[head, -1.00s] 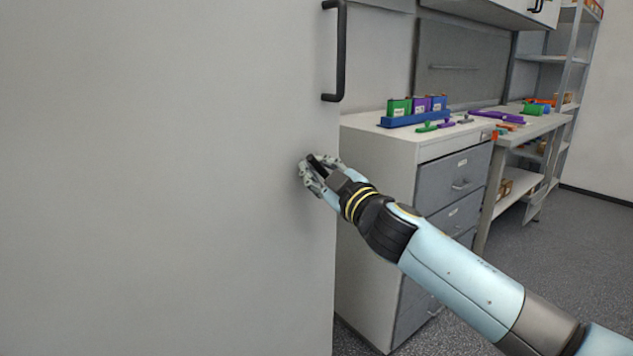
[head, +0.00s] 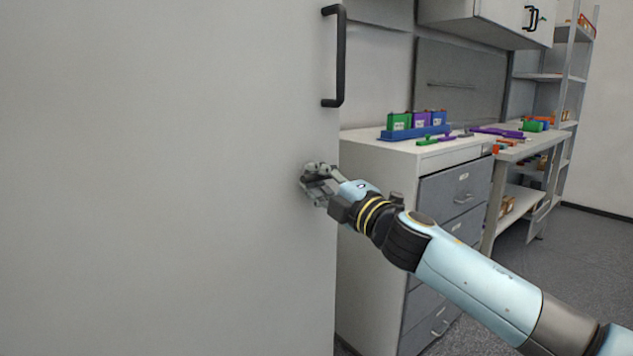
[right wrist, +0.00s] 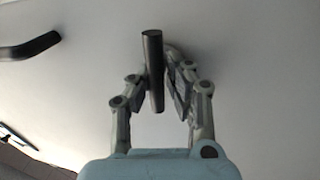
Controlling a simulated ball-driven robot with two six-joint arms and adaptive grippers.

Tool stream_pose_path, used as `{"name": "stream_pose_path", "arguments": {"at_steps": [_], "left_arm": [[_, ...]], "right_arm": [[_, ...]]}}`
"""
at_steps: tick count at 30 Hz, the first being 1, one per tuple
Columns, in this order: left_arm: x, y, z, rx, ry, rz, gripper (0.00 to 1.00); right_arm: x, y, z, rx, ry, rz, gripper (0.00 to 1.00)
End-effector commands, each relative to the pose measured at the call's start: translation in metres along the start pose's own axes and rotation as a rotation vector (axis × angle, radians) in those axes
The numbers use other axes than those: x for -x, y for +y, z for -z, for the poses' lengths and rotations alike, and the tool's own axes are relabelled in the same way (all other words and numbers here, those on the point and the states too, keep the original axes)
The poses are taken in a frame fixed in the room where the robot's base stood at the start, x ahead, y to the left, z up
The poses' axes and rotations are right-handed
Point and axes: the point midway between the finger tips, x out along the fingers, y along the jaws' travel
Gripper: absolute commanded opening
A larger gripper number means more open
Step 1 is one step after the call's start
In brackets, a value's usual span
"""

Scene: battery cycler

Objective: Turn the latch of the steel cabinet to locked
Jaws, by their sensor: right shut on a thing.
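The steel cabinet (head: 160,190) fills the left of the head view with its plain pale grey door. My right gripper (head: 314,184) is at the door's right edge, below the black door handle (head: 340,56). In the right wrist view the latch (right wrist: 153,70) is a dark round bar in front of the pale door. My right gripper (right wrist: 164,82) is shut on the latch, with a finger on each side of it. In the head view the fingers mostly hide the latch. My left gripper is not in view.
A drawer unit (head: 375,172) stands right of the cabinet, with a blue tray (head: 415,132) of coloured blocks on top. A workbench (head: 540,137) and a shelf rack (head: 565,77) stand behind it. Grey floor is clear at the lower right.

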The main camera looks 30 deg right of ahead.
Motion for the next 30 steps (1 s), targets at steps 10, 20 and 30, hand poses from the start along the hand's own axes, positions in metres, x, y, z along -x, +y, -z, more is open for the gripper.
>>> {"name": "stream_pose_path", "arguments": {"at_steps": [10, 20, 30], "left_arm": [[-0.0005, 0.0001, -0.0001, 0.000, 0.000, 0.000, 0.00], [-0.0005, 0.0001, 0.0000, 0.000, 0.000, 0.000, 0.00], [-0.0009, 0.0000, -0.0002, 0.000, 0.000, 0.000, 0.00]], "right_arm": [[-0.0030, 0.0082, 0.0004, 0.065, 0.013, -0.014, 0.00], [-0.0030, 0.0082, 0.0008, 0.066, 0.014, -0.015, 0.00], [-0.0017, 0.0043, 0.0006, 0.062, 0.014, -0.008, 0.38]]}}
